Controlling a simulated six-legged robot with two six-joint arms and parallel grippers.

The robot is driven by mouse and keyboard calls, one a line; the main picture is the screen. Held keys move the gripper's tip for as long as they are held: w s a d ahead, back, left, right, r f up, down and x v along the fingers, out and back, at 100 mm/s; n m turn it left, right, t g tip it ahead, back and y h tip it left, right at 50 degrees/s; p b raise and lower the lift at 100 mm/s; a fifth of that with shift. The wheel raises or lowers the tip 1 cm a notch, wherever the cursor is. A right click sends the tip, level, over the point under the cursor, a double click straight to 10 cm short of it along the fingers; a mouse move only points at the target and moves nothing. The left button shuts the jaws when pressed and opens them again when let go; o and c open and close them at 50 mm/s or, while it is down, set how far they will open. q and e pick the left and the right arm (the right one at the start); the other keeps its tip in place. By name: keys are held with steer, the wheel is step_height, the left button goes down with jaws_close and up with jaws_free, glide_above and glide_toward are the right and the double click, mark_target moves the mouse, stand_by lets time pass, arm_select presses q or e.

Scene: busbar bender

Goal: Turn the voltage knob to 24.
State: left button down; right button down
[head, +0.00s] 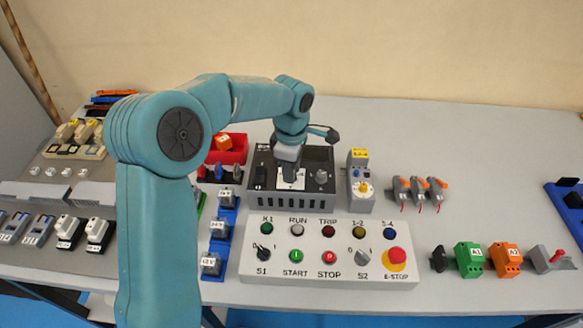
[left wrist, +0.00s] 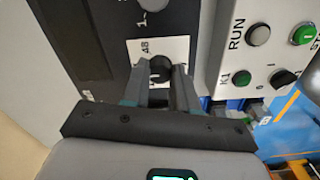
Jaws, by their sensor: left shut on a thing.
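The voltage knob (left wrist: 161,68) is black and round and sits on a white label plate (left wrist: 141,50) where "48" is readable. The rest of the scale is hidden or too small to read. In the head view the plate (head: 299,183) is on the dark top panel of a grey box (head: 262,200). My left gripper (head: 290,178) comes down over it and hides the knob there. In the left wrist view my left gripper (left wrist: 163,78) has its fingers on both sides of the knob, shut on it. Where the knob points cannot be told. My right gripper is not in view.
A control panel (head: 329,276) with lamps, switches and a red E-stop stands in front of the box. Blue modules (head: 219,232) are at its left, a grey unit (head: 360,190) at its right. The back right of the table is clear.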

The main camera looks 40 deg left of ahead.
arm_select(q)
steer(key=c, duration=0.9)
jaws_free()
step_height(320, 180, up, 16)
steer(key=shift+r+p, duration=0.25)
steer(key=shift+p, duration=0.6)
steer(key=shift+s, duration=0.15)
